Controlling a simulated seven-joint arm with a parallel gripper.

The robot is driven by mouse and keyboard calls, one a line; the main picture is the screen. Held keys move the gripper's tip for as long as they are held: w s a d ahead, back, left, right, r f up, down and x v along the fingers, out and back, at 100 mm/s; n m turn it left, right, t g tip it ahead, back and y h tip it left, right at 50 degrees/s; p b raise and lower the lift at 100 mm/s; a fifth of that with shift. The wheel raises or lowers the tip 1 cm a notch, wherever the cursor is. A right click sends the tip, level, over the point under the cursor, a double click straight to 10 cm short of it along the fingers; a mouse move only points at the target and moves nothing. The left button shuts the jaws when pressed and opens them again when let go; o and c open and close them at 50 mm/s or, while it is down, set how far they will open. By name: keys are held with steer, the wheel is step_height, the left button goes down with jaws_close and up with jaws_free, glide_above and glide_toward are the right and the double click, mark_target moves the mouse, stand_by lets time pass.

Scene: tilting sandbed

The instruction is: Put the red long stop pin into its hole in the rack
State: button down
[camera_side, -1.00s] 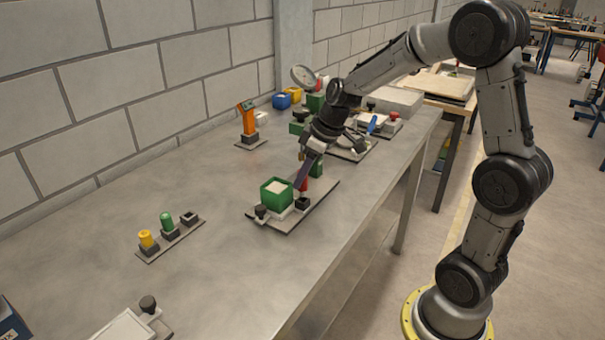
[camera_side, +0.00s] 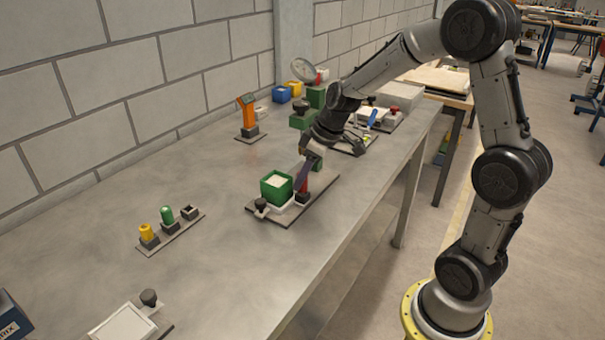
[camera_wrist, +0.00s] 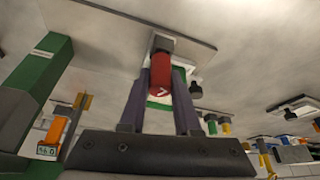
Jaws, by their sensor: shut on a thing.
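The red long stop pin (camera_side: 304,184) stands upright at its black socket (camera_side: 302,197) on the plate with the green box. My gripper (camera_side: 304,177) is around it from above, and in the wrist view the pin (camera_wrist: 160,75) sits between both fingers, so the gripper is shut on it. I cannot tell whether the pin's lower end is still in the socket. The rack (camera_side: 172,233) at the left holds a yellow pin (camera_side: 146,231) and a green pin (camera_side: 167,214). Its third black holder (camera_side: 190,212) at the right end is empty.
The sand-filled green box (camera_side: 267,190) stands close left of the pin, with a black knob (camera_side: 261,204) in front. An orange device (camera_side: 247,113) stands farther back. The bench between plate and rack is clear.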

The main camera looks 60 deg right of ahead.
steer(key=shift+f, duration=0.4)
steer(key=c, duration=0.5)
jaws_free()
steer(key=shift+c, duration=0.2)
steer(key=v, duration=1.4)
